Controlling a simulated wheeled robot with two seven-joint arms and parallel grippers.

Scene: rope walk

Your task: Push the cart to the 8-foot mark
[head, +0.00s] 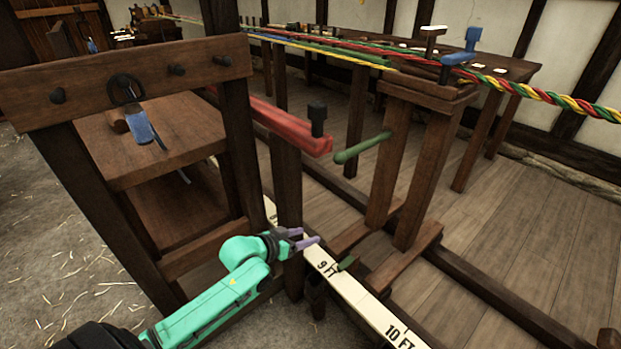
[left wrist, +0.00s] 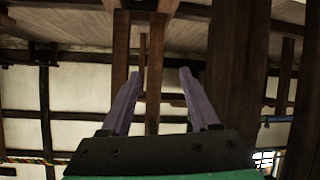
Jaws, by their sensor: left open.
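The wooden cart (head: 390,165) stands on floor rails right of centre in the head view. A green handle (head: 362,147) sticks out from its left side. A small green piece (head: 347,263) by the cart's foot lies over the pale scale board (head: 355,296) just past the 9 FT mark. A 10 FT mark shows nearer me; the part farther away is mostly hidden by a dark post. My left gripper (head: 309,238), with purple fingers, is open and empty, low beside that post, left of and below the handle. Its fingers also show open in the left wrist view (left wrist: 160,85).
A dark wooden rack (head: 125,75) with pegs and a hanging blue-handled tool stands close at left. A red beam (head: 270,122) juts toward the handle. Coloured strands run to the cart's top, and twisted rope (head: 550,97) leaves it rightward.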

